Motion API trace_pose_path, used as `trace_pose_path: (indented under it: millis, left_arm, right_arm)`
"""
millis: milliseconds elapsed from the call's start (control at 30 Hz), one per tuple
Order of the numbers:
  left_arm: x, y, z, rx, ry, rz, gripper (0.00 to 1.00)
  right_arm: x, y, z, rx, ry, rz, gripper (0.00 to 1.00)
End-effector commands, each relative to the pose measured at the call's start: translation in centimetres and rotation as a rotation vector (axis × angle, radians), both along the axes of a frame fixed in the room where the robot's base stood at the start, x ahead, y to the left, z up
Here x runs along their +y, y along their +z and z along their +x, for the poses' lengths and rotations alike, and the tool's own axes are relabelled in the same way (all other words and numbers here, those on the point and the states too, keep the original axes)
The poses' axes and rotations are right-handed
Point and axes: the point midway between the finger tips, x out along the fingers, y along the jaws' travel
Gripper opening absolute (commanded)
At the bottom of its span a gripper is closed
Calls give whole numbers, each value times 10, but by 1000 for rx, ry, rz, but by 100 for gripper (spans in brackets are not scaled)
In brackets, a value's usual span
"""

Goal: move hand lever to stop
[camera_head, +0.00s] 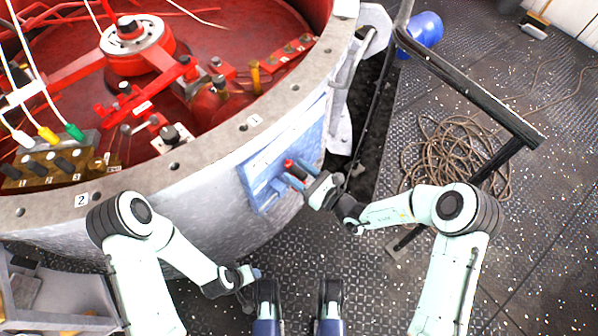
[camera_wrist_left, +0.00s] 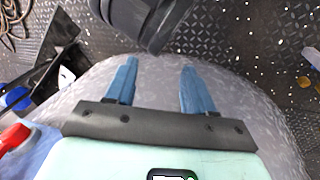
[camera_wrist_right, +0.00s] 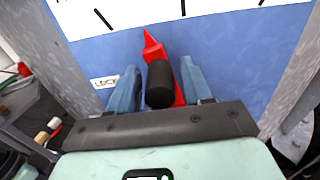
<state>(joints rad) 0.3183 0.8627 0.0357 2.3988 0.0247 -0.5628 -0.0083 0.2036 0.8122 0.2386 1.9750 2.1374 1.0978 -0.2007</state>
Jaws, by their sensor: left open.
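The hand lever (camera_wrist_right: 152,50) is a red pointer with a black knob (camera_wrist_right: 160,85) on a blue panel in the right wrist view. A white scale with black marks lies beyond its tip, and a "LOCK" label is left of it. My right gripper (camera_wrist_right: 159,72) is open, with its blue fingers on either side of the knob and gaps visible. In the head view my right gripper (camera_head: 292,174) is at the blue panel (camera_head: 262,185) on the tank's side. My left gripper (camera_wrist_left: 158,66) is open and empty, low beside the tank; it also shows in the head view (camera_head: 257,273).
A large round tank (camera_head: 190,200) with red machinery inside fills the upper left. A coiled hose (camera_head: 455,150) and a blue bucket (camera_head: 424,32) are on the riveted deck. A grey bench is at lower left.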

Motion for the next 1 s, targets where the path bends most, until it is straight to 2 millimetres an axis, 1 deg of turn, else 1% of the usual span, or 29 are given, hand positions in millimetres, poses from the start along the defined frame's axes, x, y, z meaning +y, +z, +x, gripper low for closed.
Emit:
trace_pose_path:
  millis: [33,67,100,133,333,500,667,967,1000]
  left_arm:
    - [0,0,0,0,0,0,54]
    - [0,0,0,0,0,0,54]
    - [0,0,0,1,0,0,54]
    - [0,0,0,1,0,0,54]
    - [-1,2,-2,6,-3,-3,54]
    - [-7,11,-14,36,-16,-18,54]
    - [-9,14,-18,48,-20,-24,54]
    - [-10,13,-19,51,-21,-25,54]
    - [-10,13,-19,51,-21,-25,54]
  right_arm:
    - [0,0,0,0,0,0,31]
    - [0,0,0,0,0,0,21]
    - [0,0,0,0,0,0,8]
    - [0,0,0,0,0,0,0]
    - [-3,1,3,17,-2,15,0]
    - [-16,5,17,95,-5,84,0]
    - [-24,5,26,149,-5,133,0]
    - [-25,4,28,160,-5,142,0]
    - [-25,4,28,160,-5,142,35]
